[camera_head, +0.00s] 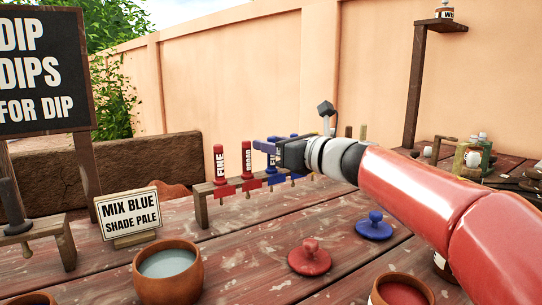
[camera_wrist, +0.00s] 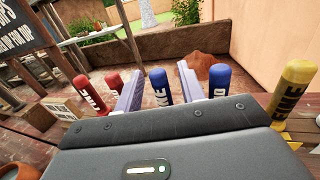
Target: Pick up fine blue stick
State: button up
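The fine blue stick (camera_wrist: 160,88) stands upright in the wrist view, between the two fingers of my open gripper (camera_wrist: 159,76). Gaps show on both sides of it, and its lower end is hidden behind the gripper body. The broad blue stick (camera_wrist: 218,82) stands just outside the right finger. In the head view my gripper (camera_head: 268,147) is at the blue end of the wooden rack (camera_head: 201,208), and it partly hides the blue sticks (camera_head: 271,162).
Red sticks marked FINE (camera_head: 219,162) and BROAD (camera_head: 247,160) stand left of the blue ones. A yellow stick (camera_wrist: 290,98) stands at right in the wrist view. A sign (camera_head: 129,213), a grey-filled pot (camera_head: 168,274), and red (camera_head: 310,258) and blue (camera_head: 374,227) lids occupy the table.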

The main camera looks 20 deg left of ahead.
jog(key=shift+w+a, duration=0.1)
jog(key=shift+a, duration=0.1)
grip_shut()
notch_tip(320, 180, up, 10)
jog(key=p, duration=0.3)
jog(key=shift+p, duration=0.3)
dwell(0.4)
